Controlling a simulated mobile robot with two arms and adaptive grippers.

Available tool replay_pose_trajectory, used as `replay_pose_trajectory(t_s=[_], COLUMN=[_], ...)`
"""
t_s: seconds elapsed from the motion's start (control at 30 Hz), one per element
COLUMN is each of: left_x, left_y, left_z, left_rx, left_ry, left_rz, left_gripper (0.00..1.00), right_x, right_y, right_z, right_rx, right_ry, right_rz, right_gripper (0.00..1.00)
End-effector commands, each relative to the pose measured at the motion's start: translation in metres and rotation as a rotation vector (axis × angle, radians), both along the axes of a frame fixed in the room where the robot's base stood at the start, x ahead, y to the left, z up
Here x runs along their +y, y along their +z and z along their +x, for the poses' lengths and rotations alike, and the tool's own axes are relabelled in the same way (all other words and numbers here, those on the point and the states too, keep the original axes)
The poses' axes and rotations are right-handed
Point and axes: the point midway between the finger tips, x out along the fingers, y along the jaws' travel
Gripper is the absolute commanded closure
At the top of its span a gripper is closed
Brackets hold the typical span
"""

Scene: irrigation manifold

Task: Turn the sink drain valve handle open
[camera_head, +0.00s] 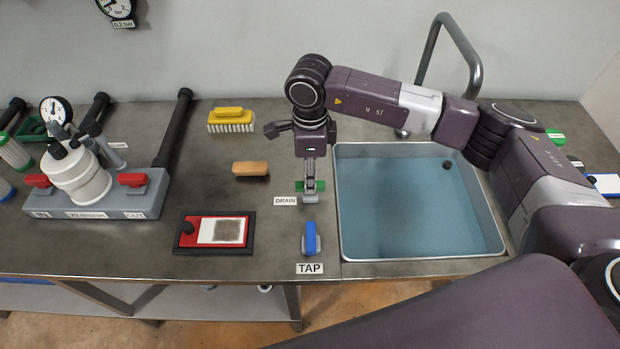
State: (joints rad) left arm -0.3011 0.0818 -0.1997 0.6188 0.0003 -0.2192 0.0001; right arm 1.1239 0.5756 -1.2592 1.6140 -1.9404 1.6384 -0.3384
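The drain valve has a green handle (299,186) on a small grey base (311,198), beside a white DRAIN label (285,201). It stands on the counter just left of the sink (340,215), which holds blue water. My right gripper (310,186) points down over the green handle, and its fingers cover the handle's middle. Green shows on both sides of the fingers. I cannot tell whether they touch or grip it. My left gripper is not in view.
A blue tap handle (311,238) with a TAP label stands in front of the drain valve. A filter manifold (152,203) stands farther left. A grey faucet (428,65) rises behind the sink.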

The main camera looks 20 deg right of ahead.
Motion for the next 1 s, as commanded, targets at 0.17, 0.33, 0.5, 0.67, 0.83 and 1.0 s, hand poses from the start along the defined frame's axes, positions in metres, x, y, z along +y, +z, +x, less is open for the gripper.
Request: replay_pose_trajectory(t_s=[0.17, 0.33, 0.5, 0.67, 0.83, 1.0], left_x=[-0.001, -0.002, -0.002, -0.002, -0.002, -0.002], left_y=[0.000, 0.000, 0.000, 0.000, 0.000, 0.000], left_z=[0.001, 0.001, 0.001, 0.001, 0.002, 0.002], left_rx=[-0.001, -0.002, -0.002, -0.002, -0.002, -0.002], left_ry=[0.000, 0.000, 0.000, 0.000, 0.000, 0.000], left_rz=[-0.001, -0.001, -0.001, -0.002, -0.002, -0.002], left_gripper=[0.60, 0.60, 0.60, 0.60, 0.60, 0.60], right_x=[0.000, 0.000, 0.000, 0.000, 0.000, 0.000], right_y=[0.041, 0.074, 0.094, 0.100, 0.100, 0.100], right_z=[0.001, 0.001, 0.000, 0.000, 0.000, 0.000], right_rx=[-0.005, -0.003, -0.001, -0.001, 0.000, 0.000], right_ry=[0.002, 0.002, 0.002, 0.002, 0.002, 0.002], right_rz=[0.001, 0.001, 0.001, 0.000, 0.000, 0.000], right_gripper=[0.67, 0.67, 0.67, 0.67, 0.67, 0.67])
